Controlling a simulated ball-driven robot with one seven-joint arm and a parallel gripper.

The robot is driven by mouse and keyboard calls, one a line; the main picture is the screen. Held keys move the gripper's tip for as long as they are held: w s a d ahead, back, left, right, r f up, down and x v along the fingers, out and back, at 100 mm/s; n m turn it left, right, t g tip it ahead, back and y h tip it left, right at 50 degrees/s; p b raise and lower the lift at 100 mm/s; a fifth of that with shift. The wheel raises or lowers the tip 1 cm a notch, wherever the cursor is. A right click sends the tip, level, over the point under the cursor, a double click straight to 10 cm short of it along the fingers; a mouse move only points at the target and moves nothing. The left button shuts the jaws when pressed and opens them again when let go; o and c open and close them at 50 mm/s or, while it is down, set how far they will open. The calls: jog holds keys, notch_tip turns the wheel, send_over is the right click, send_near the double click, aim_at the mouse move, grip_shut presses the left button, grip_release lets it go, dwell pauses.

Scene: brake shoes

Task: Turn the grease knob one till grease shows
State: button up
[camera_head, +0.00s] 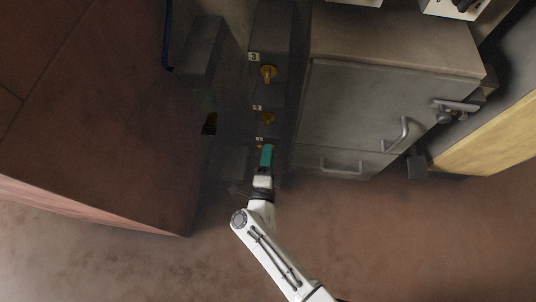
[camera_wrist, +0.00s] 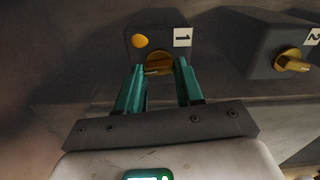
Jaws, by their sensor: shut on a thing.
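Grease knob one (camera_wrist: 159,61) is a yellow knob on a dark block, beside a white plate marked 1 (camera_wrist: 182,37). My gripper (camera_wrist: 160,67) has its two teal fingers on either side of this knob and is shut on it. The fingers hide part of the knob. A rounded orange-yellow blob (camera_wrist: 139,41) shows on the block face, up and left of the knob; it looks like grease. In the head view my gripper (camera_head: 267,155) reaches the lowest block of the row, and mostly covers knob one there.
Knob two (camera_wrist: 292,62) sits on the neighbouring block; it also shows in the head view (camera_head: 267,118), with knob three (camera_head: 268,73) beyond. A grey cabinet (camera_head: 350,105) with handles stands close on the right. A large brown block (camera_head: 90,110) stands left. Floor (camera_head: 400,240) is open at lower right.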

jog(key=shift+f, duration=0.1)
jog(key=o, duration=1)
jog(key=shift+o, duration=0.2)
jog(key=s+p, duration=0.3)
jog(key=s, duration=0.8)
jog(key=shift+a+p, duration=0.15)
jog(key=shift+p, duration=0.15)
jog(key=shift+w, duration=0.1)
